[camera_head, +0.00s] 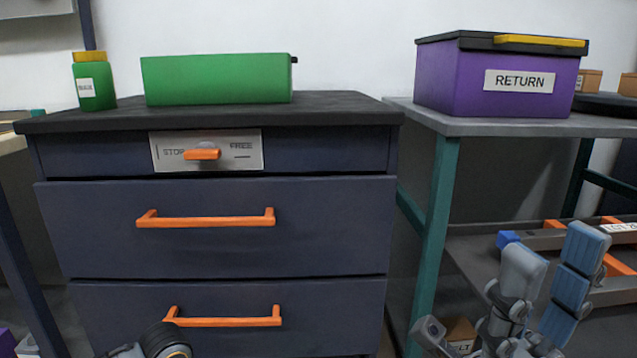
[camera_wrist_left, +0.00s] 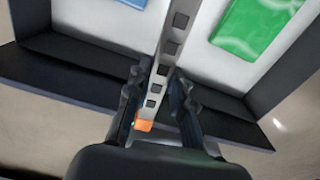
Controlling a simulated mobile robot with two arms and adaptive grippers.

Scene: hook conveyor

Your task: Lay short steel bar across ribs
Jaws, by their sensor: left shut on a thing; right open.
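In the left wrist view, my left gripper (camera_wrist_left: 160,98) is shut on a pale grey bar with dark square holes (camera_wrist_left: 172,40). The bar runs away from between the fingers toward the top edge, where its far end is out of frame. An orange piece (camera_wrist_left: 143,125) shows at its near end. I cannot tell whether this is the short steel bar. In the head view, my right gripper (camera_head: 556,250) is open and appears empty at the lower right, fingers pointing up. I cannot identify the ribs with certainty.
A dark cabinet (camera_head: 330,205) bears a green box (camera_head: 215,80) and a green jar (camera_head: 95,85). A purple RETURN box (camera_head: 450,80) stands on the grey table (camera_head: 400,105). Below, a shelf holds orange and grey parts (camera_head: 545,238). Blue (camera_wrist_left: 134,3) and green (camera_wrist_left: 252,25) items lie beyond the bar.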

